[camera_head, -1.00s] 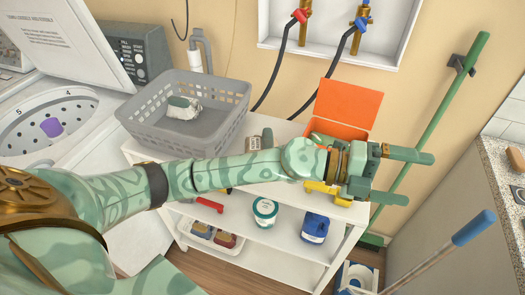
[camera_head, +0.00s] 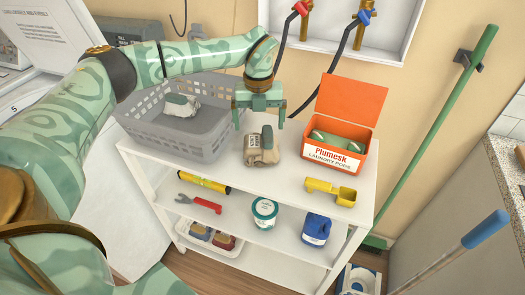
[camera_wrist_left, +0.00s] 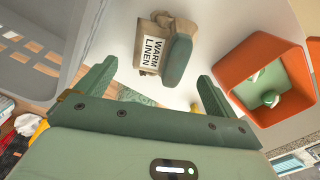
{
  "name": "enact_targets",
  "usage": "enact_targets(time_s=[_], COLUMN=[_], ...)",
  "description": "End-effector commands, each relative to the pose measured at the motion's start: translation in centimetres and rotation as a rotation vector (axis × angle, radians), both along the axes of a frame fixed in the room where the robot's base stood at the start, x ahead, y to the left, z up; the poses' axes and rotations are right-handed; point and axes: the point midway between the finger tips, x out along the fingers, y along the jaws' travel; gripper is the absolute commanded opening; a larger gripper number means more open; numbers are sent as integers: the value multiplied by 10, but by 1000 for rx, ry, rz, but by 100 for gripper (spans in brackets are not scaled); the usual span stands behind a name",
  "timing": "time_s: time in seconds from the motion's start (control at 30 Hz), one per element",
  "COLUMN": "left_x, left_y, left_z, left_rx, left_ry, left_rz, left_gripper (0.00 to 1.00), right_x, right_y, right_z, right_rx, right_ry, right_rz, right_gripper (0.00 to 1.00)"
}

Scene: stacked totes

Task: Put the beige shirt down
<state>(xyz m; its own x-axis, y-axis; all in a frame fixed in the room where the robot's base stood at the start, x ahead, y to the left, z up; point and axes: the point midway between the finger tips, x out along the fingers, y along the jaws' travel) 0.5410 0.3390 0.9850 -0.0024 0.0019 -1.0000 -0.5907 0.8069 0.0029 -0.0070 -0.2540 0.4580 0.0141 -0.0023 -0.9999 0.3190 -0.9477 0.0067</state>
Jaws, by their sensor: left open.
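The beige shirt (camera_head: 262,156) is a small folded bundle with a "WARM LINEN" label and a dark green piece on it. It rests on top of the white shelf unit (camera_head: 300,205), between the grey basket and the orange box. It also shows in the left wrist view (camera_wrist_left: 150,43), beyond the fingers. My left gripper (camera_head: 259,122) is open and empty, just above and behind the shirt, its fingers pointing down. In the left wrist view the open fingers (camera_wrist_left: 157,75) stand apart with the shirt between and ahead of them. My right gripper does not show.
A grey basket (camera_head: 180,143) holding a pale bundle stands at the left. An open orange laundry-pod box (camera_head: 335,158) and yellow scoop (camera_head: 330,190) are to the right. A tub (camera_head: 265,212) and blue bottle (camera_head: 316,229) are on the lower shelf. Bare tabletop lies around the shirt.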

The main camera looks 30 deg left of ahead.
Motion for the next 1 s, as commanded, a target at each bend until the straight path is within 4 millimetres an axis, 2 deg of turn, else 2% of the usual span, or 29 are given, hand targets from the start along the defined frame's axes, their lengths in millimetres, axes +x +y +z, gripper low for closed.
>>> enact_targets(time_s=[0.03,0.1,0.33,0.57,0.8,0.87,1.0], left_x=[0,0,2,3,4,4,4], left_y=[0,-1,-2,-4,-4,-4,-4], left_z=[-11,-18,-34,-72,-73,-73,-73], left_rx=[0,-1,-1,-2,-2,-2,-2], left_ry=[2,1,0,2,-3,-2,-1], left_rz=[-1,-2,-3,-2,-2,-3,-3], left_gripper=[94,94,94,94,94,80,42], right_x=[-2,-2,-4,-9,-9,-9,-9], right_y=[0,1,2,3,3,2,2], right_z=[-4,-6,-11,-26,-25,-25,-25], right_rx=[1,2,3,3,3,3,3], right_ry=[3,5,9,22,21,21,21], right_rz=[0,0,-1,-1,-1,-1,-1], right_gripper=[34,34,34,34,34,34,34])
